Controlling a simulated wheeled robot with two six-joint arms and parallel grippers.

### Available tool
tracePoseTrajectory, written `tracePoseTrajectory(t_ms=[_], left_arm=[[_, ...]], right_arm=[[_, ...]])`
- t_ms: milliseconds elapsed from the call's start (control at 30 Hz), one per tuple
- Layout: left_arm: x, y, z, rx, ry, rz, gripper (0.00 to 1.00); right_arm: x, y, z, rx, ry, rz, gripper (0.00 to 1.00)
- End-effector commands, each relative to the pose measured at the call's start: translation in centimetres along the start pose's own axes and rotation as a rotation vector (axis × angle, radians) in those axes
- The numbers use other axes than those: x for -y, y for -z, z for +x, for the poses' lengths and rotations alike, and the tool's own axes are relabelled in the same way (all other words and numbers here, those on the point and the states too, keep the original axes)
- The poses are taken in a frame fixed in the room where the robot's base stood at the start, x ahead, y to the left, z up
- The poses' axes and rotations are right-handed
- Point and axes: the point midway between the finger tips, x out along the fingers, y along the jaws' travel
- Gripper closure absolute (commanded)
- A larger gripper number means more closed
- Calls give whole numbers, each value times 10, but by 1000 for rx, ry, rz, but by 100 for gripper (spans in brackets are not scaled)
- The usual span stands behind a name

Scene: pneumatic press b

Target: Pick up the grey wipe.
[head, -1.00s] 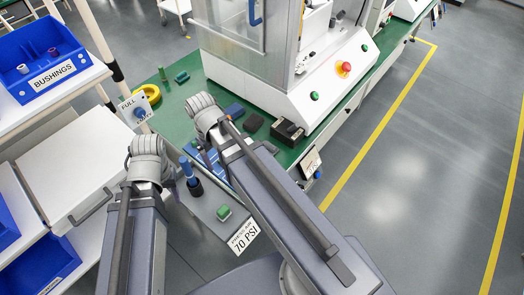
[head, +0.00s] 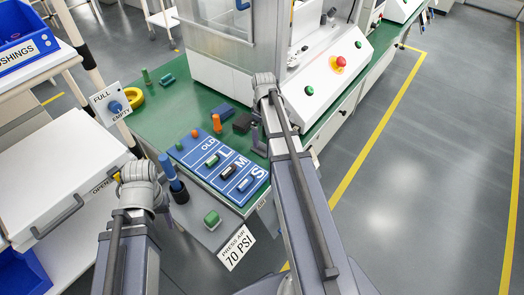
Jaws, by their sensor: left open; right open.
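A small dark grey folded pad (head: 242,123), which looks like the grey wipe, lies on the green bench top (head: 180,105), beside a blue block (head: 227,111). My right gripper (head: 258,142) is just to the right of the pad, mostly hidden behind its own wrist and arm. It is open and I see nothing in it. I cannot tell its height above the bench. My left gripper (head: 166,214) is at the lower left, away from the pad, near the bench's front edge. It is open, with its fingers largely hidden by its wrist.
A blue tray marked OLD, L, M, S (head: 205,150) holds bushings. An orange peg (head: 217,124) stands behind it. A blue-handled post (head: 172,173) and green button (head: 211,218) are at the front. The white press (head: 325,80) stands at the right; a white cabinet (head: 60,170) at the left.

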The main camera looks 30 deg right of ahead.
Motion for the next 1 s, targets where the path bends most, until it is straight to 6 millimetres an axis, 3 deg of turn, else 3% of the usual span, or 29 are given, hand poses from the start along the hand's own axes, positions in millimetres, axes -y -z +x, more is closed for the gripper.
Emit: tracePoseTrajectory(t_ms=[100, 433, 800, 1000], left_arm=[[-1, 1, 15, 0, 0, 0, 50], [-2, 1, 22, 0, 0, 0, 50], [-6, 4, 65, 0, 0, 1, 50], [-6, 4, 66, 0, 0, 1, 50]], right_arm=[[0, 0, 15, 0, 0, 0, 0], [0, 0, 23, 0, 0, 0, 0], [-2, 1, 65, 0, 0, 0, 0], [-2, 1, 66, 0, 0, 0, 0]])
